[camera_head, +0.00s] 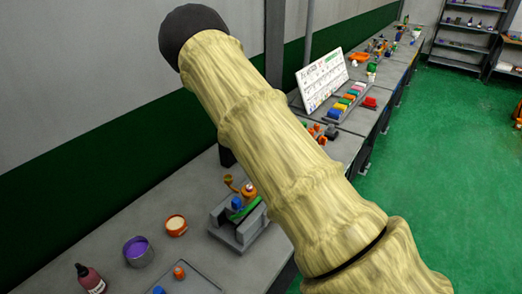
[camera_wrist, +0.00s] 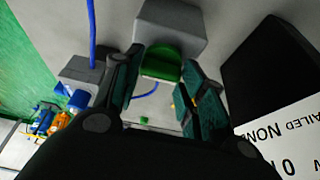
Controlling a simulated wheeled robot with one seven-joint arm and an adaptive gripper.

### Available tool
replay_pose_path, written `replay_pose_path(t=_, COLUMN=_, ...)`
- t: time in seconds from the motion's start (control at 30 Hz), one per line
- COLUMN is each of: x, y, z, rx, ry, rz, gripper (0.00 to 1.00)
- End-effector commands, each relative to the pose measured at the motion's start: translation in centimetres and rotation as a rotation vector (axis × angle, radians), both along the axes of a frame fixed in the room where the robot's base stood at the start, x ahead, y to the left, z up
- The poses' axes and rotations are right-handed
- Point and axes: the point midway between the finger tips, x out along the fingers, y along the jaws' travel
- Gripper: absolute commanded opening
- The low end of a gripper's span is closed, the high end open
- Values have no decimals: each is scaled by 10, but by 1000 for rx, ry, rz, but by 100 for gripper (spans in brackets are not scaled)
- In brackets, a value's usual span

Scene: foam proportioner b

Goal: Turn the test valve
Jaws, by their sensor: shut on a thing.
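In the wrist view a green rounded part (camera_wrist: 161,62) sits at the front of a grey block (camera_wrist: 171,25). My gripper (camera_wrist: 162,72) has a dark green-padded finger on each side of it and is shut on this green part. The frames do not clearly show whether the green part is the test valve's handle. In the head view my arm crosses the middle and hides the gripper. A grey fixture (camera_head: 223,236) with green, blue and orange parts stands on the bench just left of my arm.
A blue hose (camera_wrist: 92,35) and a grey box lie left of the gripper. A black block and a white printed label (camera_wrist: 285,130) are close on its right. The bench holds a purple-filled pot (camera_head: 138,250), an orange-rimmed pot (camera_head: 176,225) and a dark red bottle (camera_head: 90,279).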

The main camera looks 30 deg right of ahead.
Motion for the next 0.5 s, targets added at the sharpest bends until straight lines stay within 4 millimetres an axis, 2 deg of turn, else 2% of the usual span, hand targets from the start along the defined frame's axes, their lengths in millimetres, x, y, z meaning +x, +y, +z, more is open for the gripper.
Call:
replay_pose_path(t=0.03, x=0, y=0, z=-1, rx=0, ry=0, rz=-1, gripper=17)
replay_pose_path(t=0.07, x=0, y=0, z=-1, rx=0, ry=0, rz=-1, gripper=44)
replay_pose_path(t=0.17, x=0, y=0, z=-1, rx=0, ry=0, rz=-1, gripper=62)
replay_pose_path(t=0.5, x=0, y=1, z=1, rx=0, ry=0, rz=0, gripper=62)
